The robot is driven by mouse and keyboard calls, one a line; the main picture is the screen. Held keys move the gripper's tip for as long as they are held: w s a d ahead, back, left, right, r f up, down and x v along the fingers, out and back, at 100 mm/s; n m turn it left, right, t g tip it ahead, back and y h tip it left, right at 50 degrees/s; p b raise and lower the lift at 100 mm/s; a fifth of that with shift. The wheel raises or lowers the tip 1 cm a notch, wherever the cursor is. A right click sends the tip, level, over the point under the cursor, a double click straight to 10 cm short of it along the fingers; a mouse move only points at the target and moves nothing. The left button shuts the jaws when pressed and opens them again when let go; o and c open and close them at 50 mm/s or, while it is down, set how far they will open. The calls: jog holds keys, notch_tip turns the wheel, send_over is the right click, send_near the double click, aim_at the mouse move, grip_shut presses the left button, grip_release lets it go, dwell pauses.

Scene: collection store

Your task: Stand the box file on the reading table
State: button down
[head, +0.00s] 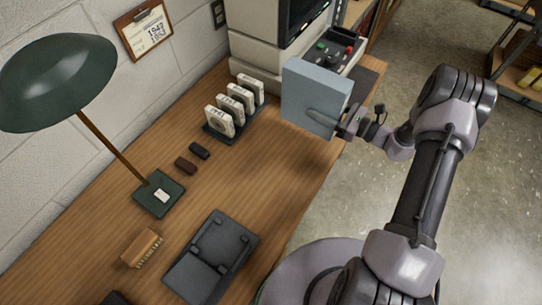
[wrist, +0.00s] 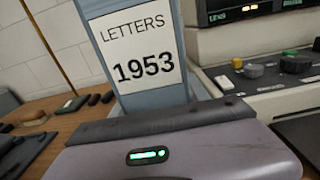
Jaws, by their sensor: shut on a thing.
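The box file (head: 308,88) is light blue-grey and upright, near the right edge of the wooden reading table (head: 265,170) in the head view. In the wrist view the box file (wrist: 140,52) shows a white label reading "LETTERS 1953". My gripper (head: 330,120) is shut on the box file from the right side. In the wrist view the gripper body fills the bottom and the fingers are mostly hidden. I cannot tell whether the box file's base touches the table.
Several white boxes (head: 236,102) stand in a dark rack left of the box file. A machine with a control panel (head: 332,52) is behind it. A green lamp (head: 60,80), a dark cradle (head: 211,258) and a brush (head: 142,247) occupy the near table.

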jog(key=s+a+f+b, duration=0.4)
jog(key=s+a+f, duration=0.1)
jog(key=s+a, duration=0.6)
jog(key=shift+a+b, duration=0.2)
jog(key=shift+b, duration=0.2)
jog(key=shift+f, duration=0.1)
jog(key=shift+f, duration=0.2)
jog(key=c, duration=0.6)
grip_release()
jog(key=shift+r, duration=0.1)
